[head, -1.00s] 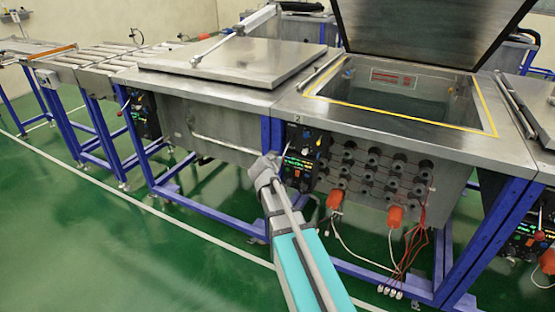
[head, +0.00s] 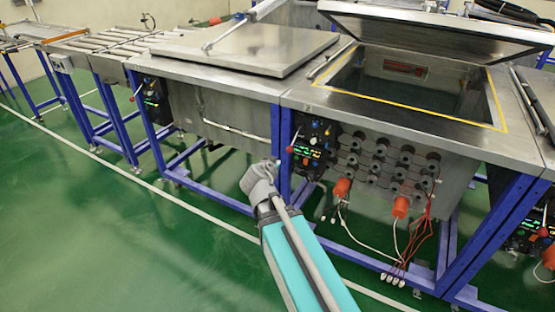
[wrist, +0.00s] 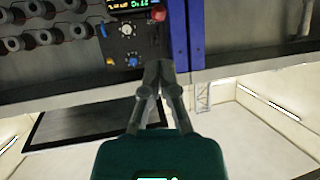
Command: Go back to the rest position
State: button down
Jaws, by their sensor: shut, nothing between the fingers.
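My gripper (wrist: 159,68) is shut and empty in the wrist view, its fingers drawn together. It points toward a control panel (wrist: 128,35) with knobs, a lit display and a red button (wrist: 158,14). In the head view, my arm reaches up from the bottom middle, in front of the machine; the fingers cannot be made out there. The same panel (head: 313,150) sits on the machine's front, up and right of my wrist. The right bay's lid (head: 430,30) is tilted partly open above a yellow-edged chamber (head: 405,85).
A closed lid (head: 245,48) covers the bay on the left. Blue frame legs (head: 283,150) stand close to my wrist. Red connectors (head: 400,207) and hanging cables are to the right. A roller conveyor (head: 105,42) is at far left. Green floor (head: 120,245) at left is clear.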

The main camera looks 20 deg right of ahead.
jog(key=shift+s, duration=0.1)
dwell(0.5)
jog(key=s+a+f+n+g+y, duration=0.35)
jog(key=s+f+g, duration=0.2)
jog(key=s, duration=0.25)
jog(key=s+a+f+n+g+y, duration=0.3)
jog(key=s+f+n+g+y, duration=0.15)
jog(key=s+f, duration=0.2)
notch_tip(320, 180, up, 20)
jog(key=p, duration=1.9)
jog(key=shift+s+a+g, duration=0.3)
jog(key=shift+s+g, duration=0.1)
dwell(1.0)
